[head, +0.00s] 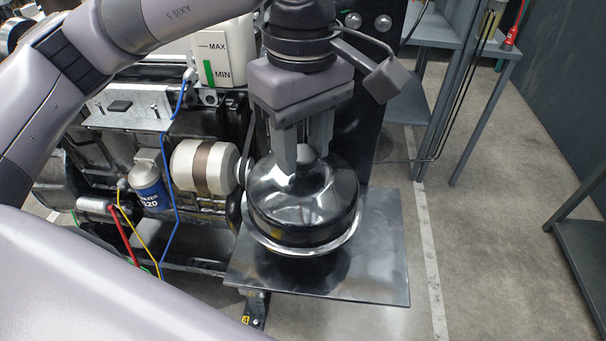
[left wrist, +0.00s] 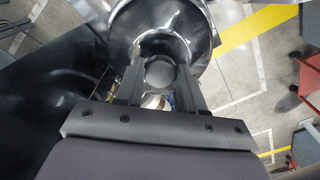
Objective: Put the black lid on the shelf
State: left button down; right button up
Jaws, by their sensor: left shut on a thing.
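The black lid (head: 285,208) is round and glossy with a small knob (head: 307,154) on top. It is in the middle of the head view, over a silver-rimmed round vessel (head: 335,242); I cannot tell whether the lid touches it. My left gripper (head: 302,158) points down from above, its two fingers shut on the knob. In the left wrist view, the gripper (left wrist: 162,80) has the round knob (left wrist: 160,73) between its fingers, with the glossy lid (left wrist: 190,22) beyond. My right gripper is not in view.
A flat dark metal plate (head: 385,270) lies under the vessel. An engine with a blue filter (head: 150,188), a cream cylinder (head: 203,167) and coloured hoses is at the left. Grey shelving (head: 433,28) stands at the back right, and another dark shelf (head: 588,245) is at the right edge. The floor between is clear.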

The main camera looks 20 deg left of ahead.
aim_at(302, 178)
pick_arm(q)
jog(key=shift+f, duration=2.85)
jog(key=shift+f, duration=0.1)
jog(key=c, duration=0.7)
grip_release()
notch_tip(302, 178, up, 12)
jog(key=shift+r, duration=0.15)
